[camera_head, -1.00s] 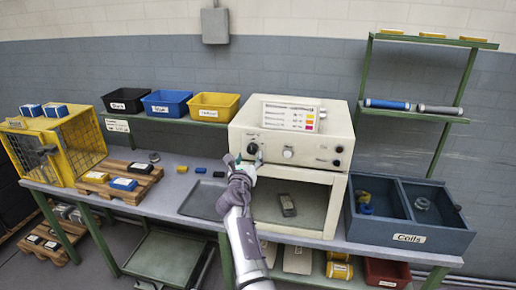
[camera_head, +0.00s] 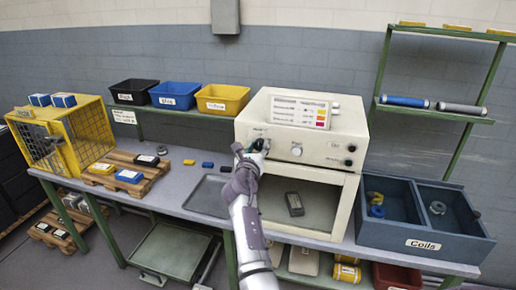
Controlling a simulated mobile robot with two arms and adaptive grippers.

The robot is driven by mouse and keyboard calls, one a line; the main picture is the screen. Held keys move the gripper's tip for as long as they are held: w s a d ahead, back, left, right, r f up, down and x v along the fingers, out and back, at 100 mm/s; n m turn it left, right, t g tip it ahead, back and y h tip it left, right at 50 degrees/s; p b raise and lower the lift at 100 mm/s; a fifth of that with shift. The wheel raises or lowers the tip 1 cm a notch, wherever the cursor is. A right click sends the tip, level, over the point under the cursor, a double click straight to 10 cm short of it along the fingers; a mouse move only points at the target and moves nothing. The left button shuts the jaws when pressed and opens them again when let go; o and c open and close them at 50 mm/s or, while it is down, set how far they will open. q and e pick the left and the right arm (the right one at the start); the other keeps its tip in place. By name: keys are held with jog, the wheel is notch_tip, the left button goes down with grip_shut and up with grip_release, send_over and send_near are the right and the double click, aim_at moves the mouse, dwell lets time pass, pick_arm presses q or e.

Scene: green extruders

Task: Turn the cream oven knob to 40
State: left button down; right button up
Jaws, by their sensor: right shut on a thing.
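The cream oven (camera_head: 325,135) stands on the bench in the middle of the view. Its front panel has a dark knob (camera_head: 259,143) at the left and a pale round knob (camera_head: 296,151) near the middle. My right gripper (camera_head: 256,149) is at the panel, shut on the dark knob. The fingers partly cover the knob, so its pointer and the scale marks cannot be read. My left gripper is not in view.
Below the panel is an open chamber with a dark block (camera_head: 294,204) inside. A settings sign (camera_head: 300,112) stands on the oven top. A flat tray (camera_head: 207,195) lies left of the oven, and a blue coils bin (camera_head: 380,235) stands right.

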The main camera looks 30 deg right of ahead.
jog(key=shift+c, duration=1.1)
